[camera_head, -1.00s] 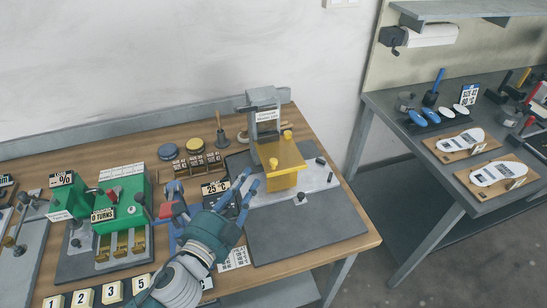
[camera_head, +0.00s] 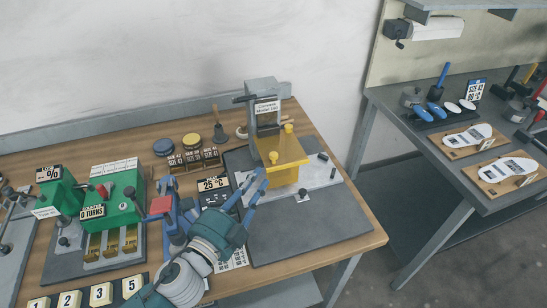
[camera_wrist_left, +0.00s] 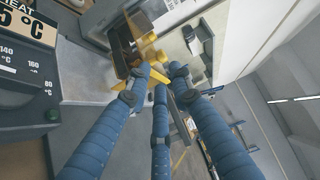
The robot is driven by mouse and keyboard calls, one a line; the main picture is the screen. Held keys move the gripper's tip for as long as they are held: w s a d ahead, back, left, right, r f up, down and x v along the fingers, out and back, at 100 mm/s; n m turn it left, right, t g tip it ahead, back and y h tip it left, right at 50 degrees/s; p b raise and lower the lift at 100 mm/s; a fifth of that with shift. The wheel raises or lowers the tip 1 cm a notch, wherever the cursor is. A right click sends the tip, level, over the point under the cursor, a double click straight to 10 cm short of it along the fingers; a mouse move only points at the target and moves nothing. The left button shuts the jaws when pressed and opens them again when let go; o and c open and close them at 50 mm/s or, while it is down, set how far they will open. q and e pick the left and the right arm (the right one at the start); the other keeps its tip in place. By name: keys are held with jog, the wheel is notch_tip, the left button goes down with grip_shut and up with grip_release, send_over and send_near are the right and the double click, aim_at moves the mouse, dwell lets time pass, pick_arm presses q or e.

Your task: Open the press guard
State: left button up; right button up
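The press (camera_head: 264,92) stands at the right end of the wooden bench, with a label on its grey head. Its yellow guard (camera_head: 287,155) is a box-like cover around the lower front of the press, with small yellow knobs. Part of the guard also shows in the left wrist view (camera_wrist_left: 133,32), behind my fingers. My left gripper (camera_head: 254,184) is at the guard's front left, with blue fingers pointing at it. The fingertips (camera_wrist_left: 157,82) are spread apart with nothing visibly held between them. I cannot tell whether one touches the guard. My right gripper is not in view.
A 25 °C heat display (camera_head: 213,184) stands close left of my gripper. A green machine (camera_head: 121,203) and numbered blocks (camera_head: 101,294) are further left. The grey mat (camera_head: 310,230) before the press is mostly clear. A second bench (camera_head: 400,150) holds insoles at right.

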aim_at(274, 153)
pick_arm(q)
jog(key=p+x, duration=0.2)
jog(key=x, duration=0.8)
jog(key=shift+r, duration=0.1)
grip_shut()
